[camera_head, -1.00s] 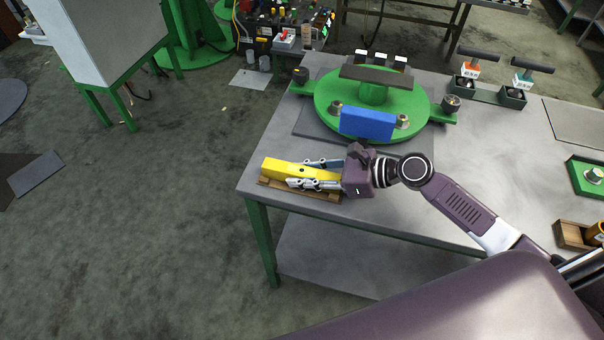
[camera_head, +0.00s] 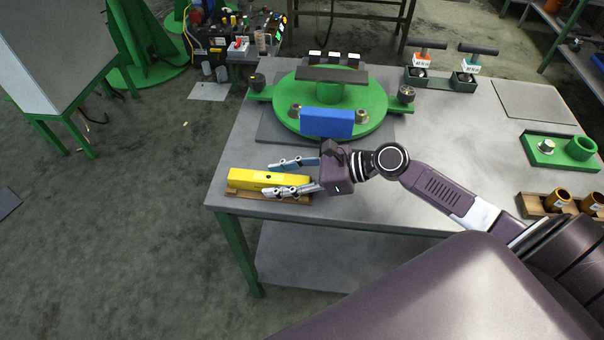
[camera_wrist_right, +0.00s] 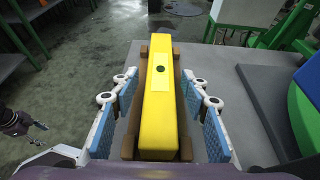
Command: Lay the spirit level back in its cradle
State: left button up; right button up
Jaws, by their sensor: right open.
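The yellow spirit level (camera_head: 262,178) lies in its wooden cradle (camera_head: 240,193) near the table's front left corner. In the right wrist view the level (camera_wrist_right: 158,100) sits lengthwise between the end posts of the cradle (camera_wrist_right: 186,146). My right gripper (camera_head: 285,176) is open at the level's right end. In the right wrist view its blue-padded fingers (camera_wrist_right: 160,115) stand on both sides of the level, with gaps to it.
Behind the level stands a green round fixture (camera_head: 372,103) with a blue block (camera_head: 327,123) on its front. Orange cups in a wooden holder (camera_head: 532,206) and a green tray (camera_head: 536,160) are at the right. The table's (camera_head: 440,150) middle right is clear.

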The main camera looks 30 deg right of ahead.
jog(key=v, duration=0.9)
jog(key=shift+s+d+r+b, duration=0.15)
jog(key=shift+s+d+b, duration=0.05)
jog(key=shift+s+b, duration=0.1)
